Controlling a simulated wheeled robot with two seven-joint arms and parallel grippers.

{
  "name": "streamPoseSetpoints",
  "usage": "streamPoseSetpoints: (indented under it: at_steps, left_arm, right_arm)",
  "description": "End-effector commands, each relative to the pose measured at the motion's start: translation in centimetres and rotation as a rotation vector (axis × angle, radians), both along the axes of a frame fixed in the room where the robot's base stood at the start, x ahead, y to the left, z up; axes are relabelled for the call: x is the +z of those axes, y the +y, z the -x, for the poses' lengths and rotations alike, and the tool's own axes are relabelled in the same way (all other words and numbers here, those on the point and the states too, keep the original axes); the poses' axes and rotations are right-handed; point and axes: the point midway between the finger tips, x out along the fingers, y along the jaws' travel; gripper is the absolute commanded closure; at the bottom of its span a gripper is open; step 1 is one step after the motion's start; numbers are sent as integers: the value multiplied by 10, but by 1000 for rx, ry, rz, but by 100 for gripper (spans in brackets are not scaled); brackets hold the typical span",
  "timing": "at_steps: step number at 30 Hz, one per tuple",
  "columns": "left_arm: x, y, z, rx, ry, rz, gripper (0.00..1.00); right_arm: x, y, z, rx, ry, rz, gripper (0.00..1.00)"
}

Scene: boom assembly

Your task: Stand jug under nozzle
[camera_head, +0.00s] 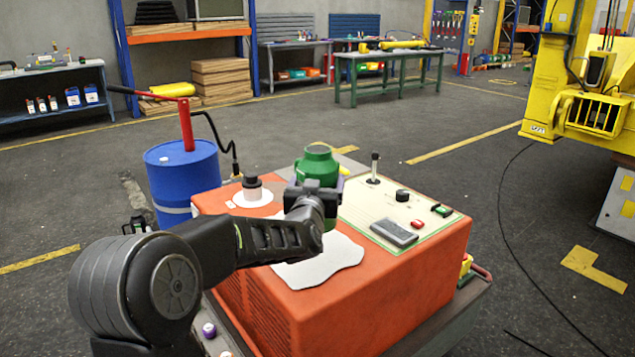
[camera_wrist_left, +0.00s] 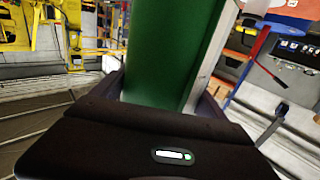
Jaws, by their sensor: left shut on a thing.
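A green jug (camera_head: 317,166) is in my left gripper (camera_head: 312,187), above the orange machine's top. The jug looks roughly upright in the head view, and its lower part is largely hidden behind my gripper and arm. In the left wrist view the jug (camera_wrist_left: 168,52) fills the space between the fingers. The dark nozzle (camera_head: 236,166) hangs at the end of a black hose from the blue drum (camera_head: 183,180), left of the jug and apart from it. A red pump lever (camera_head: 186,122) stands on the drum. My right gripper is not in view.
The orange machine (camera_head: 385,290) carries a black filler cap (camera_head: 252,188), a white spill-shaped patch (camera_head: 325,264) and a control panel (camera_head: 400,205) with an upright lever (camera_head: 375,168). A yellow machine (camera_head: 575,110) stands at right. Open floor lies behind.

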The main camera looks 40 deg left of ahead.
Motion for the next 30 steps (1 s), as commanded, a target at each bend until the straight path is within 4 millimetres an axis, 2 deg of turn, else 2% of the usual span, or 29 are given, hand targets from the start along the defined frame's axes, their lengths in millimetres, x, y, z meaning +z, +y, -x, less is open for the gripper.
streamPoseSetpoints:
  at_steps: [5,8,11,14,18,21,25,30]
  left_arm:
    - [-5,-14,-5,-19,2,1,75]
    - [-16,-38,-13,-53,6,1,75]
    - [-33,-77,-20,-111,9,3,75]
    - [-54,-128,-21,-192,11,3,75]
    - [-79,-203,-8,-322,11,6,75]
    - [-91,-247,8,-402,8,7,75]
    - [-99,-283,26,-470,3,3,75]
    - [-103,-296,33,-496,-2,1,75]
  right_arm:
    - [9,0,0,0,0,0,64]
    - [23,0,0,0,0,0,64]
    - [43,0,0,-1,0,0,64]
    - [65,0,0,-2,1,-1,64]
    - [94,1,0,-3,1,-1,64]
    - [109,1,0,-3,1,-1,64]
    - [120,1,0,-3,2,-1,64]
    - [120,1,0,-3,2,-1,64]
